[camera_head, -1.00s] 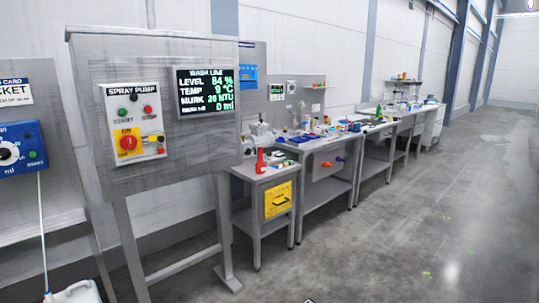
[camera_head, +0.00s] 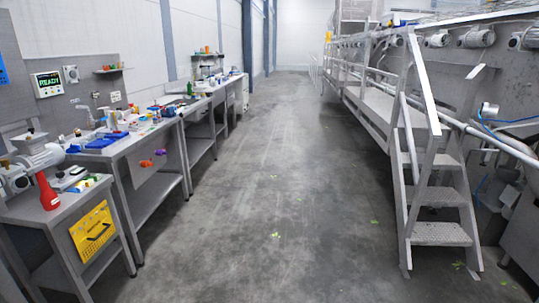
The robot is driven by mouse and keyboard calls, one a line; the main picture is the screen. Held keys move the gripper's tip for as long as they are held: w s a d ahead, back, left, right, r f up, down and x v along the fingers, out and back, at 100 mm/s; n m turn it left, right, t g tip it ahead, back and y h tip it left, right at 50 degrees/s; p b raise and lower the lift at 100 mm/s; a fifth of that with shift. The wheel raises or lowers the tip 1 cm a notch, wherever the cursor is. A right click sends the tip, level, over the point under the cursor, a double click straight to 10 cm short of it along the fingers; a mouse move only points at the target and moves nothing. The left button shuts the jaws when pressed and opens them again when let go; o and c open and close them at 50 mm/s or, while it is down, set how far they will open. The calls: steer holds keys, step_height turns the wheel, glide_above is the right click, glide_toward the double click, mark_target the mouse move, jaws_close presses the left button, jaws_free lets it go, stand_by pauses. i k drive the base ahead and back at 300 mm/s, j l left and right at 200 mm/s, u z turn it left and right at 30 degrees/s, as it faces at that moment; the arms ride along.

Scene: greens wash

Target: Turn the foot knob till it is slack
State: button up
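I cannot make out a foot knob for certain in the head view. An orange knob-like part (camera_head: 146,163) and a purple one (camera_head: 160,152) sit on the front panel below a steel bench top (camera_head: 140,141) at the left. They are too small to tell what they are. My gripper is not in view.
A red bottle (camera_head: 47,192) stands on a nearer bench with a yellow panel (camera_head: 93,231). Benches line the left wall. Metal steps (camera_head: 439,233) and a long raised machine stand at the right. The concrete aisle (camera_head: 265,200) between is open, with scattered green leaf scraps.

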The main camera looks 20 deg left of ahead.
mark_target(60, 174)
steer(key=i+j+u, duration=0.35)
steer(key=i, duration=0.3)
steer(key=i+u, duration=0.4)
steer(key=i, duration=0.25)
